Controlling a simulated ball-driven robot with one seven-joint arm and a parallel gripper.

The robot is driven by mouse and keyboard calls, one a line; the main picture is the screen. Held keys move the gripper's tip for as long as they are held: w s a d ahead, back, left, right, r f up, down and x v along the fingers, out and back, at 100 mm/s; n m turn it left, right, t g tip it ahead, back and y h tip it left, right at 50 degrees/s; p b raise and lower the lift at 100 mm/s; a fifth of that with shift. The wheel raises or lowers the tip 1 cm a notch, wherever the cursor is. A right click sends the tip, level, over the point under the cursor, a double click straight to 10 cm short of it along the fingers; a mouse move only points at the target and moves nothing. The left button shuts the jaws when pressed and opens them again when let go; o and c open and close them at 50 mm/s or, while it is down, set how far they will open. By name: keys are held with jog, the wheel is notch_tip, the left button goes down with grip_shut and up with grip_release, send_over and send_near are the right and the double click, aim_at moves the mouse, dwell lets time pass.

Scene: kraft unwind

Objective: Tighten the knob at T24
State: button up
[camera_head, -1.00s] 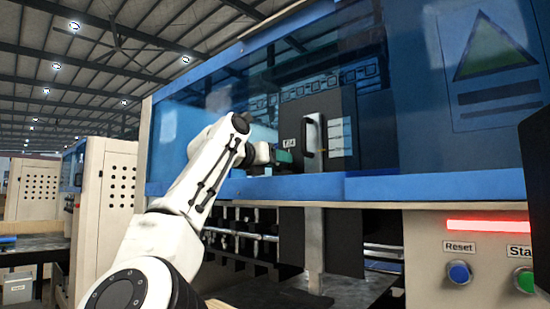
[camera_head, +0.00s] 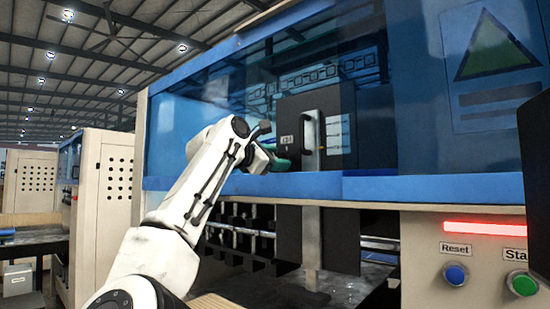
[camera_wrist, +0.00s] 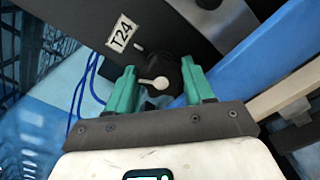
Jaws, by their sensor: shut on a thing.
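The T24 label (camera_wrist: 122,33) is a white plate on a dark panel, and it also shows in the head view (camera_head: 286,140). Just below it in the wrist view is a round black knob (camera_wrist: 172,69) with a cream pointer. My gripper (camera_wrist: 159,76) has its two green fingers on either side of the knob and is shut on it. The hand is tilted relative to the label. In the head view my gripper (camera_head: 282,163) is at the dark panel (camera_head: 340,105), and the knob is hidden there.
A black handle (camera_head: 311,132) stands out on the panel right of the label. Blue cables (camera_wrist: 83,94) hang left of the fingers. A blue rail (camera_head: 430,187) runs below the panel. The Reset button (camera_head: 455,274) and green button (camera_head: 522,284) are at lower right.

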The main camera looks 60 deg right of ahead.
jog(key=shift+w+a+f+m, duration=0.1)
jog(key=shift+a+m, duration=0.05)
jog(key=shift+m, duration=0.55)
jog(key=o, duration=1)
jog(key=shift+a, duration=0.2)
jog(key=shift+o, duration=0.2)
jog(key=shift+s+d+f, duration=0.1)
jog(key=shift+s+d, duration=0.1)
